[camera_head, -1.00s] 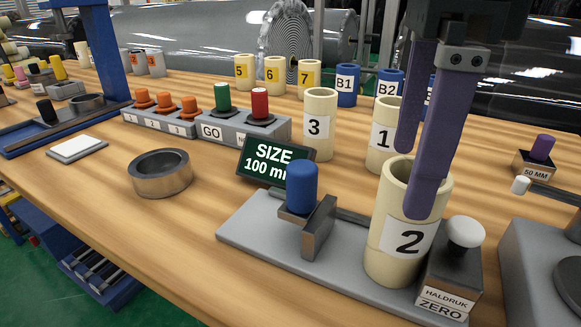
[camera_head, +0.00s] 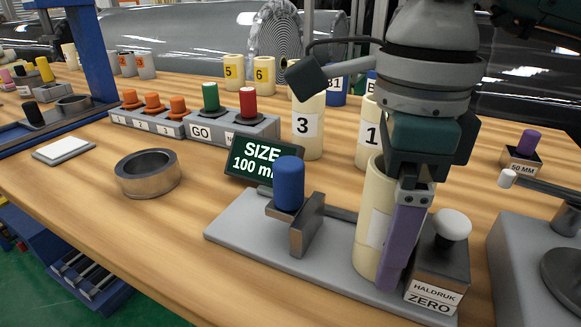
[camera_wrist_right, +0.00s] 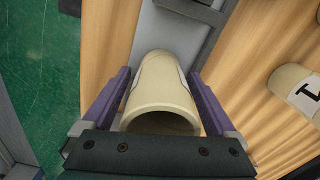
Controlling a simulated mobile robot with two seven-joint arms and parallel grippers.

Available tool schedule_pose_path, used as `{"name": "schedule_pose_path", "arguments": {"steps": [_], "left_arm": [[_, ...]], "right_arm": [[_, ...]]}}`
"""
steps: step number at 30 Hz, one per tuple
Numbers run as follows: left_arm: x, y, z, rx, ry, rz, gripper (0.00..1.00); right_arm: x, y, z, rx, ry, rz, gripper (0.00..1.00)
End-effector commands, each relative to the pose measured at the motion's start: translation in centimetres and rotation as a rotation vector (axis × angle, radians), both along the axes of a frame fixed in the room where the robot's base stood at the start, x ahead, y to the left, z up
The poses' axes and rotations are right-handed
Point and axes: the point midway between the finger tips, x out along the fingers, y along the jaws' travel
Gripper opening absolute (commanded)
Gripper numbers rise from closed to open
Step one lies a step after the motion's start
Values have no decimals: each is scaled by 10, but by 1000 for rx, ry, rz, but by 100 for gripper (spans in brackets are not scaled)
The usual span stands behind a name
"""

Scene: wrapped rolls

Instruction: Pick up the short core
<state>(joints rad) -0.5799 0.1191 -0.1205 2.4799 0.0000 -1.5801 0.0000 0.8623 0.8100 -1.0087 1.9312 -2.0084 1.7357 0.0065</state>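A cream core labelled 2 (camera_head: 374,235) stands upright on the grey plate of the measuring device (camera_head: 262,246), partly hidden by my right gripper (camera_head: 385,285). The right gripper points down with its purple fingers on either side of this core. In the right wrist view the core (camera_wrist_right: 160,95) lies between the two open fingers (camera_wrist_right: 158,100), with narrow gaps at its sides. Cream cores labelled 3 (camera_head: 308,140) and 1 (camera_head: 368,145) stand behind on the table. I cannot tell by label which core is called short. My left gripper is not in view.
A SIZE 100 mm display (camera_head: 262,160) stands behind the plate. A metal ring (camera_head: 147,174) lies to the left, with clear wood around it.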

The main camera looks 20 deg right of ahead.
Motion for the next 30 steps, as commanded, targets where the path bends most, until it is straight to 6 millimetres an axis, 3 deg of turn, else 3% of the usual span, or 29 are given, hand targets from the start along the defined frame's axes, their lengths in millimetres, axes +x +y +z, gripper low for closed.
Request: {"name": "schedule_pose_path", "arguments": {"steps": [2, 24, 30], "left_arm": [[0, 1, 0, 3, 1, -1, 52], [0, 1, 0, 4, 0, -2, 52], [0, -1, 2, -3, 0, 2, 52]], "right_arm": [[0, 0, 0, 0, 0, 0, 82], [0, 0, 1, 1, -1, 0, 0], [0, 0, 3, 1, -1, 0, 0]]}}
